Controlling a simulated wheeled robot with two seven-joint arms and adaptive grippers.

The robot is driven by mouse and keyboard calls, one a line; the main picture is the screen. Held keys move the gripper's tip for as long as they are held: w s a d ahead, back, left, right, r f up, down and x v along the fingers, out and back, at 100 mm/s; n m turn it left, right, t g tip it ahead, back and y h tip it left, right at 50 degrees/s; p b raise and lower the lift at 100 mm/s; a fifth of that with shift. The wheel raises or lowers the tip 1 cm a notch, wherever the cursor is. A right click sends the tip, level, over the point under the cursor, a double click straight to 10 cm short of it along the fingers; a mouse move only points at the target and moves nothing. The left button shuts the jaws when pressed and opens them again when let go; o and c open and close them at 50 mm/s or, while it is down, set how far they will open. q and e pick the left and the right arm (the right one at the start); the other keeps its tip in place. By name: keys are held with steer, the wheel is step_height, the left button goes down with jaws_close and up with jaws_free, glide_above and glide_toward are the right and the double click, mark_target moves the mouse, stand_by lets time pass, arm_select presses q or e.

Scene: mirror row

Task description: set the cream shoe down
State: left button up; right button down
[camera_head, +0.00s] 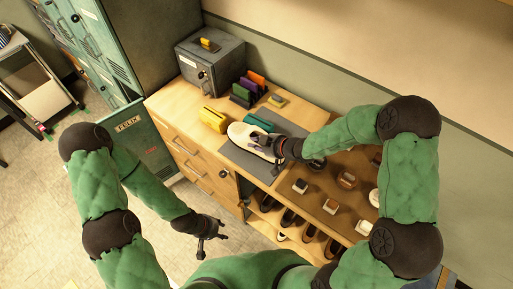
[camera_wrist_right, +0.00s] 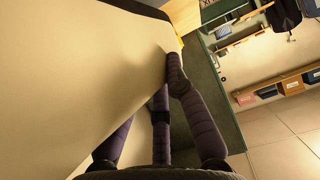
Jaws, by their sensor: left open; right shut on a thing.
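The cream shoe (camera_head: 243,133) is over the grey mat (camera_head: 238,158) on the wooden counter. I cannot tell whether its sole touches the mat. My right gripper (camera_head: 268,146) is shut on the shoe at its right end. In the right wrist view the shoe is the large pale surface (camera_wrist_right: 85,75) at left, with the purple fingers of my right gripper (camera_wrist_right: 165,95) against its edge. My left gripper (camera_head: 218,236) is open and empty, low in front of the counter and apart from it.
A teal block (camera_head: 258,122) lies just behind the shoe, and a yellow block (camera_head: 213,119) is to its left. A grey metal box (camera_head: 211,66) stands at the back left. Brushes and tins (camera_head: 300,186) lie to the right.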

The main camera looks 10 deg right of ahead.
steer(key=shift+w+d+f+b, duration=0.1)
steer(key=shift+f+b, duration=0.1)
steer(key=shift+f, duration=0.7)
steer(key=shift+w+d+f+b, duration=0.1)
steer(key=shift+f+b, duration=0.1)
steer(key=shift+f, duration=0.7)
steer(key=shift+f, duration=0.15)
steer(key=c, duration=1.3)
jaws_free()
steer(key=shift+s, duration=0.1)
